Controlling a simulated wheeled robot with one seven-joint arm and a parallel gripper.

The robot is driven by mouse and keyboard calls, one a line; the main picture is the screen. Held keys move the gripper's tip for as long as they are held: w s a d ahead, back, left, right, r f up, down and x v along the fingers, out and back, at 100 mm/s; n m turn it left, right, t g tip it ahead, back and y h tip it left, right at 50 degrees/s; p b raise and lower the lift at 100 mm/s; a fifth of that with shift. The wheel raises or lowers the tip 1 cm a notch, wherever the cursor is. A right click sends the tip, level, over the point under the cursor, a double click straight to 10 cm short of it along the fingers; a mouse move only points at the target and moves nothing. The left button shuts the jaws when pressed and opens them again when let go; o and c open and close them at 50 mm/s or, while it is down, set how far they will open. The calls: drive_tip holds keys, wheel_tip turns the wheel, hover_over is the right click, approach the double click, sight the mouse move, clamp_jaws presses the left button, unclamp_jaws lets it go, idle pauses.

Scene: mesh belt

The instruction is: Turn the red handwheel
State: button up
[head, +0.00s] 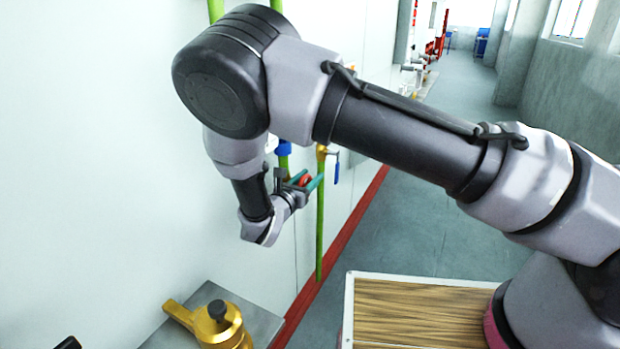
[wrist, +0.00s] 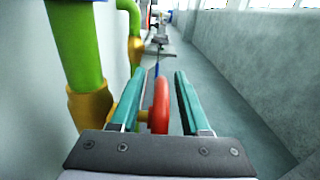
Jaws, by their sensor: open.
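The red handwheel (wrist: 160,105) shows edge-on in the wrist view, standing between the two teal fingers of my gripper (wrist: 157,92). The fingers are open, with a visible gap between the wheel and the right finger and a narrower one to the left finger. A yellow stem joins the wheel on its left, partly hidden by the left finger. In the head view the wheel (head: 304,180) is a small red patch between the fingers of my gripper (head: 306,183), beside the wall's green pipes. Most of the wheel is hidden there.
A green pipe (wrist: 76,45) with a yellow fitting (wrist: 89,104) runs close to my gripper's left. Another green pipe (head: 320,225) hangs along the white wall. A yellow valve body (head: 215,325) sits on a grey bench at lower left. The corridor floor (head: 440,215) at right is clear.

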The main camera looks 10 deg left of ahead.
sight(300, 183)
clamp_jaws()
drive_tip(key=shift+w+d+f+g, duration=0.1)
drive_tip(key=shift+w+f+g, duration=0.05)
drive_tip(key=shift+g, duration=0.45)
drive_tip(key=shift+w+d+f+g, duration=0.1)
drive_tip(key=shift+f+g, duration=0.05)
drive_tip(key=shift+g, duration=0.45)
drive_tip(key=shift+a+f+g+y, duration=0.1)
drive_tip(key=shift+f+g+y, duration=0.4)
drive_tip(key=shift+g+y, duration=0.45)
unclamp_jaws()
drive_tip(key=v, duration=1)
drive_tip(key=shift+s+a+r, duration=0.2)
drive_tip(key=shift+a+r, duration=0.05)
